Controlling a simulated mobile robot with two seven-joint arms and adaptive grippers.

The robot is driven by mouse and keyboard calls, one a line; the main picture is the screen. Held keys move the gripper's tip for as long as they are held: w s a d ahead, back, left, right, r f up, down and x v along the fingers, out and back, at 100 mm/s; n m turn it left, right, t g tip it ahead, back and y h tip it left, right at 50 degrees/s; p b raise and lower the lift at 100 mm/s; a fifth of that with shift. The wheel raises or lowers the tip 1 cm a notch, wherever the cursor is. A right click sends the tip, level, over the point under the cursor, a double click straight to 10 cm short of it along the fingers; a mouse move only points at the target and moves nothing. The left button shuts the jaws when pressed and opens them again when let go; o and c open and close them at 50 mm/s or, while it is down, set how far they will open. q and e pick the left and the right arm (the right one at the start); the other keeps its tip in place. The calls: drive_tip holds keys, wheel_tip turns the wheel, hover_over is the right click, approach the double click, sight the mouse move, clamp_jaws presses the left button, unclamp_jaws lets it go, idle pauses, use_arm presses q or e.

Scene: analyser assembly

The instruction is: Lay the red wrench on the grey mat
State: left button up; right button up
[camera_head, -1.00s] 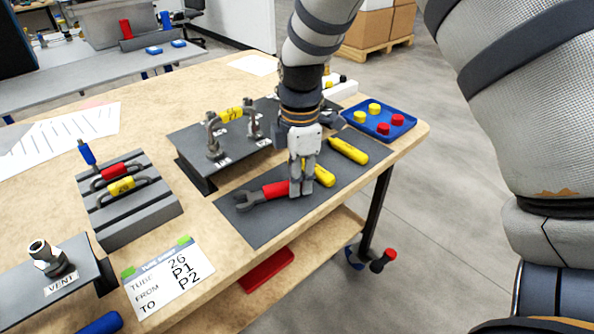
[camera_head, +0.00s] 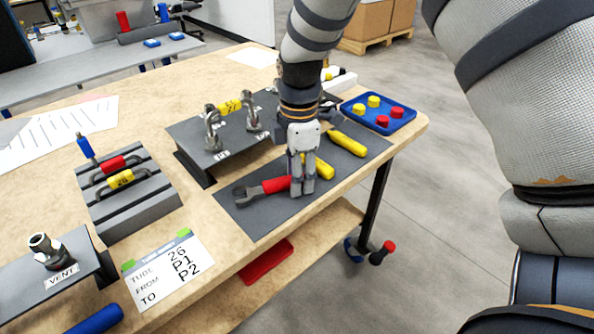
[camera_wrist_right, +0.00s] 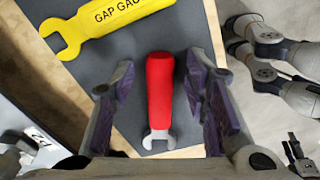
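The red wrench (camera_head: 276,185) lies flat on the grey mat (camera_head: 258,221), its grey open jaw pointing left in the head view. My right gripper (camera_head: 302,192) is low over the mat, at the right end of the red handle. In the right wrist view the red handle (camera_wrist_right: 160,90) lies between my right gripper's two fingers (camera_wrist_right: 155,100), with a visible gap on each side. The fingers are apart. My left gripper is outside the head view; a small gripper-like part at the lower right of the wrist view may be it, its state unclear.
A yellow gap gauge (camera_wrist_right: 110,25) lies close beside the wrench, partly behind my gripper in the head view. Another yellow tool (camera_head: 348,143) lies farther right. A raised dark plate with fittings (camera_head: 205,160) stands behind the mat. A blue tray (camera_head: 372,121) holds red and yellow pieces.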

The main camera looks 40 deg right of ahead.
wheel_tip(320, 180, up, 12)
idle(0.6)
drive_tip(key=shift+s, duration=0.1)
